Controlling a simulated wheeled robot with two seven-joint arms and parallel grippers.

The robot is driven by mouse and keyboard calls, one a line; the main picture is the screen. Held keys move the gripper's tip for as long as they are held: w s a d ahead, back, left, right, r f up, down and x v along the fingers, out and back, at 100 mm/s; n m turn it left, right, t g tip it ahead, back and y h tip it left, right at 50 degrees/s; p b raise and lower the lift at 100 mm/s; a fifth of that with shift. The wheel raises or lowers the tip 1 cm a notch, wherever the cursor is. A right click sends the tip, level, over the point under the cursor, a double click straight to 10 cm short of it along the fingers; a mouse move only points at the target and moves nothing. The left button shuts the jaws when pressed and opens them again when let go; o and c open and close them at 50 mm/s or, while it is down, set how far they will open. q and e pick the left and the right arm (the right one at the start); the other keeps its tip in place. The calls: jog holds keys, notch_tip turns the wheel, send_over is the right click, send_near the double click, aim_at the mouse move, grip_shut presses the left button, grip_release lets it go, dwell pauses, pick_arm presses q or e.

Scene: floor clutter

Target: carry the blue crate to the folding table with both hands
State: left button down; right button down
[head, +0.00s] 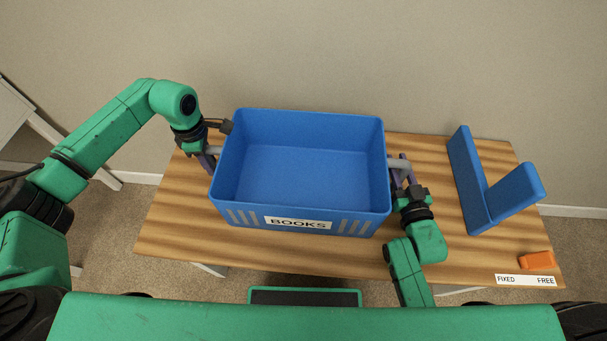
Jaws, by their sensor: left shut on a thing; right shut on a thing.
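The blue crate (300,224) is an open box with a "BOOKS" label on its near wall, and it looks empty. It is over the wooden folding table (170,222), left of the middle; I cannot tell whether its bottom touches the top. My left gripper (213,156) is shut on the handle at the crate's left side. My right gripper (399,170) is shut on the handle at its right side. The crate looks about level. Its underside is hidden.
A blue angled bracket-like object (472,190) stands on the table's right part. An orange block (536,260) and a strip reading "FIXED" and "FREE" (525,280) lie at the near right corner. A wall is behind the table. A white panel (14,115) stands at far left.

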pick_arm(q)
jog(key=shift+r, duration=0.1)
notch_tip(320, 180, up, 2)
jog(key=shift+r+p, duration=0.1)
jog(key=shift+p, duration=1.05)
jog(key=shift+w+f, duration=0.1)
jog(key=shift+f, duration=0.1)
